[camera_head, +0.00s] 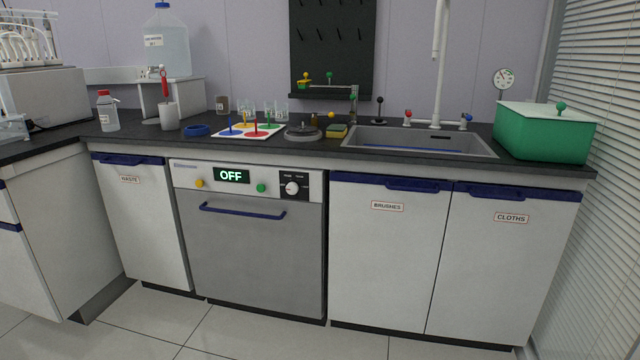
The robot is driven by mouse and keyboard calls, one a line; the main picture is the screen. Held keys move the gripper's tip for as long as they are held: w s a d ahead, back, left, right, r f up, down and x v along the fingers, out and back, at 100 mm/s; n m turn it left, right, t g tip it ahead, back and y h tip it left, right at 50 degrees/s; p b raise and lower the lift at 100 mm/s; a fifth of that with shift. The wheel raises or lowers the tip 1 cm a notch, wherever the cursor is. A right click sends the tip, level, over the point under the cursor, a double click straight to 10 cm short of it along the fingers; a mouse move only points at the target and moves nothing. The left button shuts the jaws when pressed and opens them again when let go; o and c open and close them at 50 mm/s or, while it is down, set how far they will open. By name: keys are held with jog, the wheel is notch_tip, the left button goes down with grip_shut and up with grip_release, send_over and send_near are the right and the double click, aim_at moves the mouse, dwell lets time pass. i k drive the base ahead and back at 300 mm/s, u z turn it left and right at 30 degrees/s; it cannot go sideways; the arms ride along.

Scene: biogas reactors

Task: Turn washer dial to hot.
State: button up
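The washer (256,258) is a grey front-loading unit under the counter, with its door closed. Its display (231,175) reads OFF. The washer dial (292,188) is a white knob on a black plate at the right of the control panel. Small labels sit above the knob, too small to read, so I cannot tell its setting. A yellow button (199,183) and a green button (261,188) flank the display. A blue handle (242,211) runs across the door. My gripper is not in view.
The floor (240,332) before the washer is clear. Cabinets marked WASTE (140,220), BRUSHES (384,260) and CLOTHS (500,265) stand beside it, with protruding blue handles. The counter above holds a coloured mat (274,132), a sink (420,142) and a green bin (545,135).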

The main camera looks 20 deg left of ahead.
aim_at(292, 188)
jog(key=u, duration=0.3)
jog(key=i, duration=0.95)
jog(key=u, duration=0.6)
